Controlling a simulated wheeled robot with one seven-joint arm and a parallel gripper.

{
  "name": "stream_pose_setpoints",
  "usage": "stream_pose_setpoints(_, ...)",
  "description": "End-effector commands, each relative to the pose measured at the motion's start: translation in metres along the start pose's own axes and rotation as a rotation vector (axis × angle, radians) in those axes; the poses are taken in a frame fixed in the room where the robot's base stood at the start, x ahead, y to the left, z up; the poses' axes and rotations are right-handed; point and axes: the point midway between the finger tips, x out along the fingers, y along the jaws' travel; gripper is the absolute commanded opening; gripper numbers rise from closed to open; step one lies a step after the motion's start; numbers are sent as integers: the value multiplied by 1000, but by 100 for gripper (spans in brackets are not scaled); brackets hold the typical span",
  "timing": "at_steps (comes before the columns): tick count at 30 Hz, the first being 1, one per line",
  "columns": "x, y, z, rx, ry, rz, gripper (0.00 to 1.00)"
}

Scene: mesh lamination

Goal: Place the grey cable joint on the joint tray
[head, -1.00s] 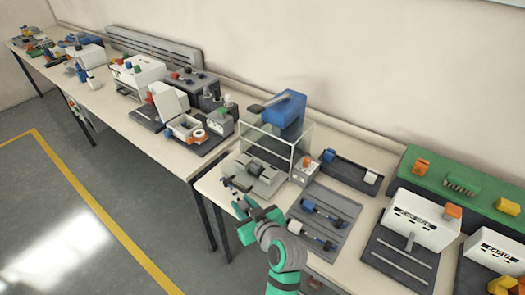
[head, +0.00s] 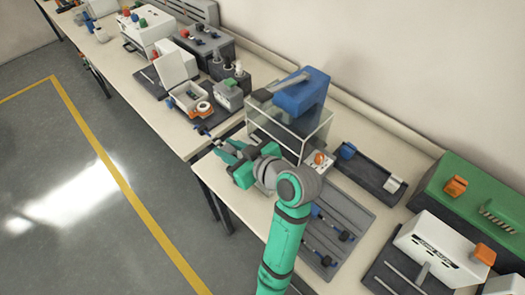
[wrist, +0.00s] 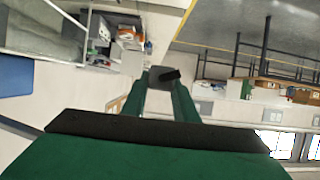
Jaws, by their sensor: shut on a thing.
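A small grey block with a black end (wrist: 160,76), seemingly the grey cable joint, is clamped between my gripper's (wrist: 158,88) two green fingertips in the wrist view. In the head view my gripper (head: 222,151) is held out to the left, over the gap near the bench's left end. The grey joint is too small there to tell apart from the fingertips. A dark grey tray (head: 352,214) with blue and black joints lies on the bench right of my arm, probably the joint tray. My arm hides part of it.
A clear-walled box with a blue machine (head: 303,92) stands behind my gripper. A white box with an orange knob (head: 318,160) is beside it. A narrow dark holder (head: 370,172) lies further right. A second bench with an orange and white dish (head: 190,98) is at left.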

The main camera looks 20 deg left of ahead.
Motion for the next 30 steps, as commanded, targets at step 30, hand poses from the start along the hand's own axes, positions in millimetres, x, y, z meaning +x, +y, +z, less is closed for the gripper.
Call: stream_pose_setpoints(30, -12, 120, 99, 2, 1, 2, 0)
